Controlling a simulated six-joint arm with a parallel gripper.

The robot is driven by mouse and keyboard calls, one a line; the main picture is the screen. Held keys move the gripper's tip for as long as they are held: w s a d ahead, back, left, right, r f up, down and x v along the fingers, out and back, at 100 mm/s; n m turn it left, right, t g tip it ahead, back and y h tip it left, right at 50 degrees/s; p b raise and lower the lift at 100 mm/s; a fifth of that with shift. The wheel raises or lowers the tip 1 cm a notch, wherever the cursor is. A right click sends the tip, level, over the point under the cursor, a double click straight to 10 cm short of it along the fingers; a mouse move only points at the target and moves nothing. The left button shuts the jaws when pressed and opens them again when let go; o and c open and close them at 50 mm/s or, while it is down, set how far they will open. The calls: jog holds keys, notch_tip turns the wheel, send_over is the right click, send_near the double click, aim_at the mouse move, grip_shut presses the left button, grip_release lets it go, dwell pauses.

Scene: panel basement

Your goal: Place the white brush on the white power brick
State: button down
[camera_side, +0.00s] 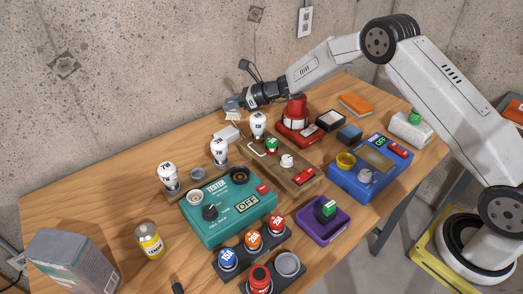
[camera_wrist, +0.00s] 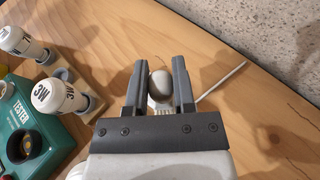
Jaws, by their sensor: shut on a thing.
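My gripper (camera_side: 234,103) is above the back edge of the table, near the wall. In the wrist view its fingers (camera_wrist: 158,80) are closed around a rounded pale piece, which I take to be the white brush (camera_wrist: 158,84). Pale, comb-like strands show below that piece. In the side view only a little white of the brush (camera_side: 232,116) shows under the fingertips.
A wooden switch board (camera_side: 290,173) and red beacon (camera_side: 295,112) stand to the right. A larger white box (camera_side: 405,130) is at the far right. The concrete wall is close behind.

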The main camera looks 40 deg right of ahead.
aim_at(239, 112)
jog(key=shift+f, duration=1.95)
jog(key=shift+f, duration=0.1)
jog(key=shift+c, duration=2.2)
grip_release()
jog(key=shift+s+d+r, duration=0.3)
jog(key=v, duration=1.1)
jog(key=shift+s+f, duration=0.1)
